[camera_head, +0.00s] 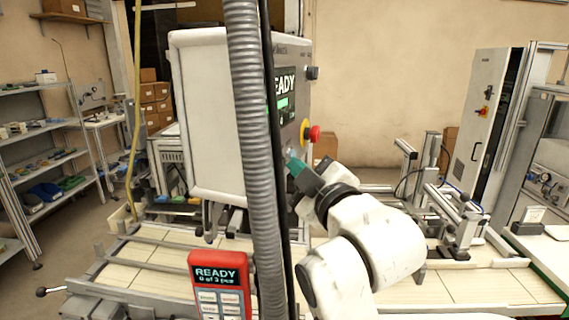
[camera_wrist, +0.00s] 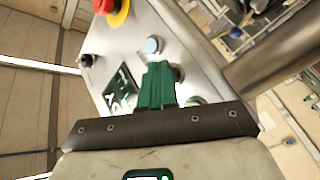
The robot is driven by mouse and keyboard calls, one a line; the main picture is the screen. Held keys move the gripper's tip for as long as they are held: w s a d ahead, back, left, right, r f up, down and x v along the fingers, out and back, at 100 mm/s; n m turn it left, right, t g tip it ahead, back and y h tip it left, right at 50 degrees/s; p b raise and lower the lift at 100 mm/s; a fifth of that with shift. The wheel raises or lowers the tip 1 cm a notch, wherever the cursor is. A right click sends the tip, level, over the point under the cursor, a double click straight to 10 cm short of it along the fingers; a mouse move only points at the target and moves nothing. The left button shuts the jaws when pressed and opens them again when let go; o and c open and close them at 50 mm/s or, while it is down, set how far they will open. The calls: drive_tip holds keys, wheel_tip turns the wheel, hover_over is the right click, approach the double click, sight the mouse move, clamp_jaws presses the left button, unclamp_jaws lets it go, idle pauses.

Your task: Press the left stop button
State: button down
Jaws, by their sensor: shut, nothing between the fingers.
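A red mushroom button (camera_head: 314,133) on a yellow ring sits on the side panel of the grey control box (camera_head: 287,100) at the left. In the wrist view the red mushroom button (camera_wrist: 118,17) is at the top left, partly cut off by the edge. My gripper (camera_head: 292,156) is shut and empty, close to the panel and below the red button. In the wrist view my gripper's green fingertips (camera_wrist: 160,68) point at the panel, beside a pale blue button (camera_wrist: 153,45); the fingers partly hide another round part. Whether they touch the panel cannot be told.
A white cabinet (camera_head: 484,120) at the right carries another red button (camera_head: 485,110). A grey corrugated hose (camera_head: 250,150) hangs before the control box. A red READY unit (camera_head: 219,285) stands in front, by the conveyor (camera_head: 170,265). A black knob (camera_wrist: 85,60) juts from the panel.

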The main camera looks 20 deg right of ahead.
drive_tip(key=shift+s+d, duration=0.35)
drive_tip(key=shift+d, duration=0.1)
drive_tip(key=shift+d, duration=0.1)
drive_tip(key=s+d, duration=0.1)
drive_tip(key=d, duration=0.1)
drive_tip(key=s+d+p, duration=0.1)
drive_tip(key=s+d, duration=0.1)
idle(0.4)
idle(0.5)
